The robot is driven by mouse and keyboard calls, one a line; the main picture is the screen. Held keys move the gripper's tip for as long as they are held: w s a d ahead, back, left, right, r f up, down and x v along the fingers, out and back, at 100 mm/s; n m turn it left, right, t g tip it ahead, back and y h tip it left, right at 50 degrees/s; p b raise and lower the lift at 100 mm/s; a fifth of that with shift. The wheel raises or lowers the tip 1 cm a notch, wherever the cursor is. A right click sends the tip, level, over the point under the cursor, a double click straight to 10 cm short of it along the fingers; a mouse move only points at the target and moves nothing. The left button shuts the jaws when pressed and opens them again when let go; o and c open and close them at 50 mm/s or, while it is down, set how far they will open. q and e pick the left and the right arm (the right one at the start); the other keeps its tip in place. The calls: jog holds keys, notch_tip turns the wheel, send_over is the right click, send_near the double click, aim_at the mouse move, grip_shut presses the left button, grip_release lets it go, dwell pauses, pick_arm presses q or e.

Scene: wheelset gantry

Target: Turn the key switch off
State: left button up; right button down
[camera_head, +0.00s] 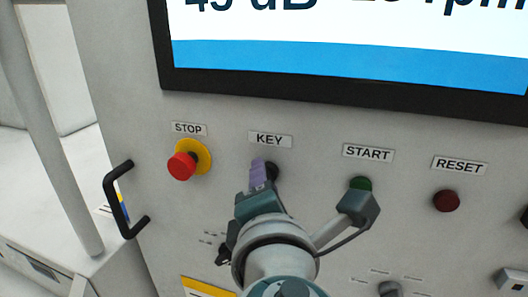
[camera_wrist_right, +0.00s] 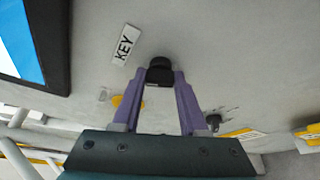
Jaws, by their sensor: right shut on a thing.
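The key switch (camera_head: 273,171) is a small black knob on the grey panel, below the KEY label (camera_head: 270,140). My right gripper (camera_head: 260,172) reaches up to it from below and partly hides it in the head view. In the wrist view, the two purple fingers of the right gripper (camera_wrist_right: 161,78) close on the two sides of the black key switch (camera_wrist_right: 160,66). The switch's turn angle cannot be read clearly. My left gripper is in neither view.
A red stop button (camera_head: 181,166) on a yellow base sits left of the key switch. A green start button (camera_head: 360,183) and a dark red reset button (camera_head: 446,201) sit to the right. A screen (camera_head: 345,62) is above, and a black handle (camera_head: 117,203) is at the panel's left.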

jog(key=shift+r+n+p, duration=0.1)
jog(key=shift+n+p, duration=0.2)
dwell(0.4)
jog(key=shift+c, duration=2.2)
grip_release()
jog(key=s+r, duration=0.1)
jog(key=s, duration=0.8)
jog(key=shift+s+d+r+p, duration=0.15)
jog(key=shift+s+r+p, duration=0.15)
jog(key=shift+s+r, duration=0.1)
